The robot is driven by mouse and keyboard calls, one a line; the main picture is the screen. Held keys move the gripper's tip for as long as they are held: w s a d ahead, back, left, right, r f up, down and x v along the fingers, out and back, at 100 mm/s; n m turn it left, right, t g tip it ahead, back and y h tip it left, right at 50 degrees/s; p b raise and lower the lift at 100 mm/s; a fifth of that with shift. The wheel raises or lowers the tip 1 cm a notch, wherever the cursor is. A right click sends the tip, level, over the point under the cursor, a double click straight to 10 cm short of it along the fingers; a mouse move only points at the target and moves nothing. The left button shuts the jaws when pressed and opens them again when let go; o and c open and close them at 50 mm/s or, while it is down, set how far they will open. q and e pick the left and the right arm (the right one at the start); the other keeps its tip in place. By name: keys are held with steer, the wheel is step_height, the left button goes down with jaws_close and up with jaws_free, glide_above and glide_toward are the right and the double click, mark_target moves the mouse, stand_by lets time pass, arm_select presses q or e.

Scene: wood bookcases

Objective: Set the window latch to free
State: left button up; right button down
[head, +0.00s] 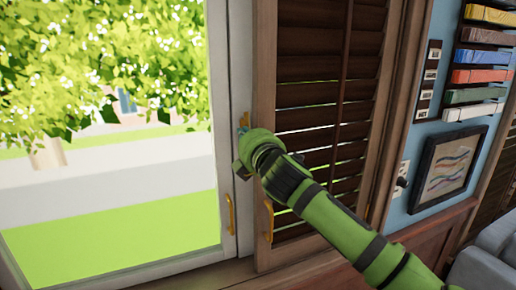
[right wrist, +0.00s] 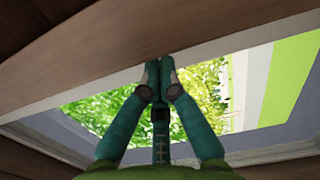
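The window (head: 226,120) has a pale frame and stands at the left of the head view. A small brass-coloured piece, which looks like the window latch (head: 245,118), shows on the frame edge just above my right gripper (head: 242,131). The gripper covers much of that spot, so the latch's position cannot be read. In the right wrist view, the teal fingers of my right gripper (right wrist: 160,64) are together at the tips, against or very near a wooden edge (right wrist: 130,58). No object shows between them. My left gripper is out of view.
A brown louvred shutter (head: 312,68) stands right of the window, close to my right arm. Brass handles sit lower on the window frame (head: 231,213) and the shutter (head: 268,220). A framed picture (head: 449,168) and coloured shelves (head: 482,76) are farther right.

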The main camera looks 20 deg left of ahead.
steer(key=v, duration=1)
steer(key=s+d+f+m+g+h, duration=0.15)
steer(key=d+f+m+h, duration=0.25)
steer(key=d+f+m, duration=0.8)
steer(key=s+d+f+m+g+h, duration=0.1)
steer(key=s+d+f+m+h, duration=0.2)
steer(key=d+f+m, duration=0.95)
steer(key=s+d+f+m+g+h, duration=0.1)
steer(key=s+d+f+g+h, duration=0.2)
steer(key=s+d+f, duration=0.8)
steer(key=s+d+f+m+g+h, duration=0.2)
steer(key=s+d+f+g+h, duration=0.15)
steer(key=s+d+f, duration=0.55)
steer(key=s+a+f+g+b, duration=0.1)
steer(key=s+f+b, duration=0.2)
steer(key=f, duration=1.2)
steer(key=s+a+f+b, duration=0.1)
steer(key=s+f+b, duration=0.2)
steer(key=f, duration=1.2)
steer(key=s+d+f+b, duration=0.1)
steer(key=s+f+b, duration=0.2)
steer(key=s+f, duration=0.4)
steer(key=s+d+f+g+b, duration=0.1)
steer(key=s+f+b, duration=0.2)
steer(key=s+f, duration=0.5)
step_height(320, 180, down, 5)
steer(key=shift+s+d+n+g, duration=0.25)
steer(key=shift+d+n+g, duration=0.05)
steer(key=shift+n, duration=0.05)
steer(key=shift+y, duration=0.25)
